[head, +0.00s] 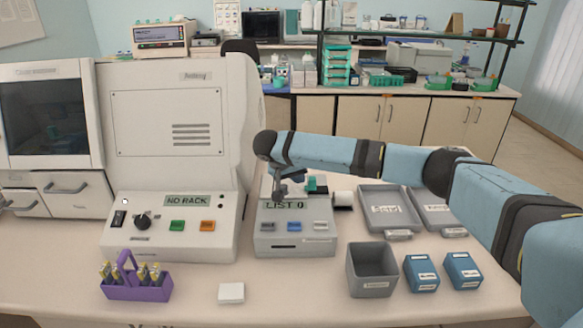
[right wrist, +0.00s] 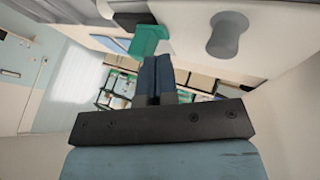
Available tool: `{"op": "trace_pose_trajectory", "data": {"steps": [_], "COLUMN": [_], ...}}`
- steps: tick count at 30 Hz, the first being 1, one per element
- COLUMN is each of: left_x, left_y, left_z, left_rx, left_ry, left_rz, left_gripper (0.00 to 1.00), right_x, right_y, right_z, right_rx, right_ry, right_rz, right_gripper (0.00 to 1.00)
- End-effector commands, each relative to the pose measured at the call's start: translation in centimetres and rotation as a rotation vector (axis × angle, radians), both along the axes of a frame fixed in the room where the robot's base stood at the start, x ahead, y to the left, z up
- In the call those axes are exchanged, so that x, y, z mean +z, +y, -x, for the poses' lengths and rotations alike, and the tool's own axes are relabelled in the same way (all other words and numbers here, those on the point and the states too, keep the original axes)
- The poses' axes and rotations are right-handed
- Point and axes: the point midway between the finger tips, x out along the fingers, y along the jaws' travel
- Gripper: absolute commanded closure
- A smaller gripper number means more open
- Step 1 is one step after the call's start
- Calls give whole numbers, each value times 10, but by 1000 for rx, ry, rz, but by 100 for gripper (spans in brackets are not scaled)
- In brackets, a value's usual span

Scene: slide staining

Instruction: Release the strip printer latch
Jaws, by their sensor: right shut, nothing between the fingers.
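The strip printer (head: 295,243) is a small light-grey box on the bench. Its display reads "LIST 0", with grey, blue and white buttons below. A green tab (head: 318,185), which looks like the latch, sits on its top. My right gripper (head: 284,188) is over the printer top, just left of the green tab in the head view. In the right wrist view, its fingers (right wrist: 157,62) are shut and empty, with tips close to the green tab (right wrist: 149,40). I cannot tell whether they touch. My left gripper is not in view.
A large staining machine (head: 172,175) stands left of the printer. A purple rack with vials (head: 137,286) and a white block (head: 231,293) are in front. A grey bin (head: 372,287), blue boxes (head: 420,274) and grey trays (head: 385,198) lie to the right. A grey knob (right wrist: 227,35) shows in the wrist view.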

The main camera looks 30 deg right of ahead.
Motion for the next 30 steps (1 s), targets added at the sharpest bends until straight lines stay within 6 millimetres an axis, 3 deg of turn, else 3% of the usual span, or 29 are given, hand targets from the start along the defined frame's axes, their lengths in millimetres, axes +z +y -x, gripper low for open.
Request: {"op": "trace_pose_trajectory", "data": {"steps": [6,17,25,30], "left_x": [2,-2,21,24], "left_y": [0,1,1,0], "left_z": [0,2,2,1], "left_rx": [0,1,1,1], "left_ry": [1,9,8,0], "left_rz": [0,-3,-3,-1], "left_gripper": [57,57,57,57], "right_x": [-13,-14,-11,-14], "right_y": [-10,-11,-26,-28], "right_z": [-1,-1,8,9], "right_rx": [0,0,0,-2], "right_ry": [0,0,2,1], "right_rz": [1,0,0,0], "right_gripper": [100,100,100,100]}}
